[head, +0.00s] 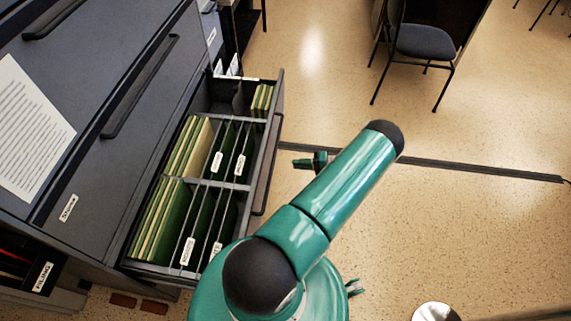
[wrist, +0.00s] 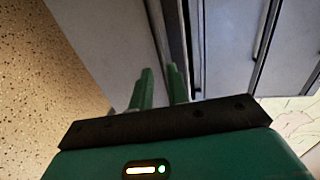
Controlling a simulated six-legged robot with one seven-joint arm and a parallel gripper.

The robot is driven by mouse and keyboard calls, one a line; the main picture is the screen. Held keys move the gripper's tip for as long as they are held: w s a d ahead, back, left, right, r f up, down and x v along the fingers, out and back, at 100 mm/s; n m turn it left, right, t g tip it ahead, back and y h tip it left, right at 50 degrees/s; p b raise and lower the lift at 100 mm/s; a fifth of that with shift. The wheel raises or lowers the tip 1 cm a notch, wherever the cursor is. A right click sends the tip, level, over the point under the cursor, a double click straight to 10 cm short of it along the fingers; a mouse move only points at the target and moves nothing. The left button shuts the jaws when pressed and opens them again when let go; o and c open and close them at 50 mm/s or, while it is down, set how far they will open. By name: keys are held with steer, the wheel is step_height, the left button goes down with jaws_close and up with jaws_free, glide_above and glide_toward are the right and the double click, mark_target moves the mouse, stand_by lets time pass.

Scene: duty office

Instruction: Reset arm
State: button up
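My teal arm reaches out over the floor beside the open file drawer in the head view. The end of my gripper (head: 309,162) shows small and partly hidden behind the arm, just right of the drawer front. In the wrist view my gripper (wrist: 161,70) has two green fingers with a narrow gap between them. I see nothing held in the gap. The dark drawer front and its handle bar (head: 266,165) are close to the fingers, apparently without contact.
The open drawer (head: 279,95) holds green and tan folders (head: 170,215) with white labels. The grey cabinet (head: 75,110) fills the left side. A dark chair (head: 424,42) stands at upper right. A dark floor strip (head: 470,167) crosses the open speckled floor.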

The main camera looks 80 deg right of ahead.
steer(key=v, duration=0.2)
steer(key=shift+s, duration=0.3)
stand_by(0.3)
